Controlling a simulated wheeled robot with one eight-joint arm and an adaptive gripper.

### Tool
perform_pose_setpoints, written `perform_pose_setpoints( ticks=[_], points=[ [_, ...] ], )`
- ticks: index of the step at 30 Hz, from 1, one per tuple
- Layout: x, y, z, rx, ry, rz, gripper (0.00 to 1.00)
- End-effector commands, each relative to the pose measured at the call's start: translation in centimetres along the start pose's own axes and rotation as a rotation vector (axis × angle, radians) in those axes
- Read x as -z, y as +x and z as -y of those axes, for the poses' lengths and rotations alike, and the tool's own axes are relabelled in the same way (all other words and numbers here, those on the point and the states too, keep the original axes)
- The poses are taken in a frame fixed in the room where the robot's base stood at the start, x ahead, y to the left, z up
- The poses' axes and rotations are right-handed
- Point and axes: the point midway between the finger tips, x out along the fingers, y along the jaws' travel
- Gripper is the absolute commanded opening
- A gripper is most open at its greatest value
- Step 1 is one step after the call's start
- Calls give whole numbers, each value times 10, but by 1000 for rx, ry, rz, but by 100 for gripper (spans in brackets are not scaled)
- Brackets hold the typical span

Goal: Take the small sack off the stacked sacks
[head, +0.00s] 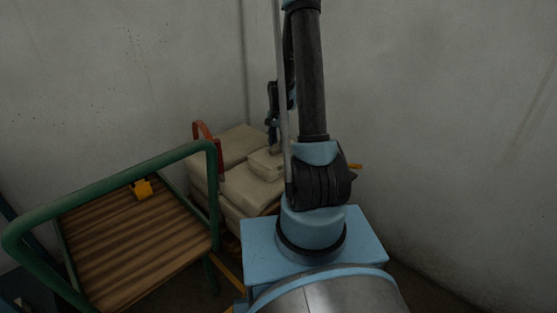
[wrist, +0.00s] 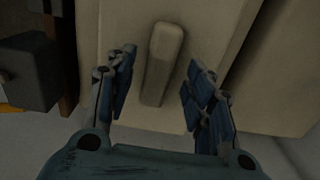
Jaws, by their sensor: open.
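The small sack (head: 265,164) is pale beige and lies on top of the stacked sacks (head: 243,194) near the back corner. In the wrist view the small sack (wrist: 165,60) shows a narrow raised ridge running lengthwise. My gripper (head: 273,144) is over the small sack in the head view, partly behind my arm. In the wrist view my gripper (wrist: 158,92) is open, one blue finger on each side of the ridge, with nothing clamped. Gaps show between ridge and fingers. Fingertip height above the sack is hard to tell. The stacked sacks (wrist: 285,80) extend to the right there.
A red upright handle (head: 204,140) stands beside the sacks. Bare walls close in behind and right. A dark box (wrist: 25,65) shows at the wrist view's left.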

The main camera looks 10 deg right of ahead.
Motion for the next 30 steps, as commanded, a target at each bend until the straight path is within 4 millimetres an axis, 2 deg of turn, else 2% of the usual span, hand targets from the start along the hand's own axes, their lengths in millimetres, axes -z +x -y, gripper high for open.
perform_pose_setpoints(
  ticks=[4, 11, 12, 18, 30],
  points=[
    [0, 8, 0, 0, 0, 0, 48],
    [0, 9, 0, 0, 0, 0, 48],
    [0, 9, 0, 0, 0, 0, 46],
    [0, 8, 0, 0, 0, 0, 1],
    [0, 8, 0, 0, 0, 0, 0]
  ],
)
